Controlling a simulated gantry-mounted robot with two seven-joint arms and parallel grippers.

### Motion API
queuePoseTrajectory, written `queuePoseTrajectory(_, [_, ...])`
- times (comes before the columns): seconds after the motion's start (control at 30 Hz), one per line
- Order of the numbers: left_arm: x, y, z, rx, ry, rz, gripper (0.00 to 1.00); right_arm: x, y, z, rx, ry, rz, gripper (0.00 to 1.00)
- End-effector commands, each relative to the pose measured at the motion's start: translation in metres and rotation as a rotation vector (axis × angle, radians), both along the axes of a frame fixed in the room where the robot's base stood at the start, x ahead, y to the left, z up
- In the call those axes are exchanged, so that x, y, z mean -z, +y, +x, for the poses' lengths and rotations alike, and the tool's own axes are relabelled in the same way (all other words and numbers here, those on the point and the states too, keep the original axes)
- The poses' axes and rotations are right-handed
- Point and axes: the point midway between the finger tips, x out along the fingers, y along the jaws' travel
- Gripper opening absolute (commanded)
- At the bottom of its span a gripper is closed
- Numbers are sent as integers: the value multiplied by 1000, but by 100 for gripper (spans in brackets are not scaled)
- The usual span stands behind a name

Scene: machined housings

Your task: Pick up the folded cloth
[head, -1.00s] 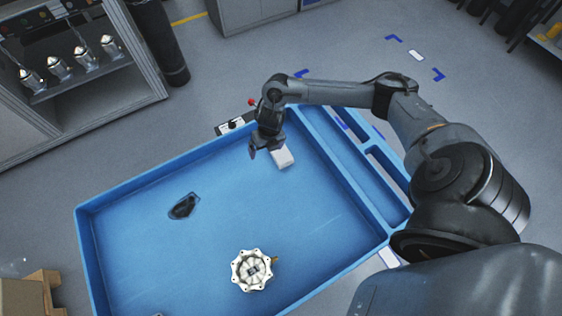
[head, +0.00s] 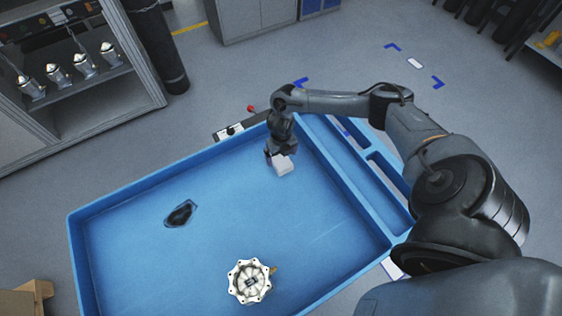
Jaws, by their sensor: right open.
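A small white folded cloth (head: 283,168) lies on the blue tray floor, near the tray's back right corner. My right gripper (head: 279,156) is open and right at the cloth, over its back edge. The gripper hides part of the cloth, and I cannot tell whether the fingers touch it. My left gripper is not in view.
The blue tray (head: 165,182) has raised walls and narrow compartments along its right side. A white machined housing (head: 248,282) sits at the front, and a dark part in a clear bag (head: 180,214) lies at the left. The middle is clear.

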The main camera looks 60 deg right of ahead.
Motion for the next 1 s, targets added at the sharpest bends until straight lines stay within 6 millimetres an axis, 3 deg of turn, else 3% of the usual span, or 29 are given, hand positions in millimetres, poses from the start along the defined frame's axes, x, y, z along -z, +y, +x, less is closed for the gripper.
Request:
queuePoseTrajectory(0.2, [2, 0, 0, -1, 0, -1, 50, 24, 1, -1, 2, 0, -2, 99])
queuePoseTrajectory(0.5, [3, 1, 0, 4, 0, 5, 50, 27, 1, -1, 0, -1, -3, 99])
queuePoseTrajectory(0.9, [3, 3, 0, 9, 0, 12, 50, 26, 1, -1, 0, -1, -2, 39])
queuePoseTrajectory(1.0, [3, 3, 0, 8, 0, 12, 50, 26, 1, 0, 0, -1, -2, 39])
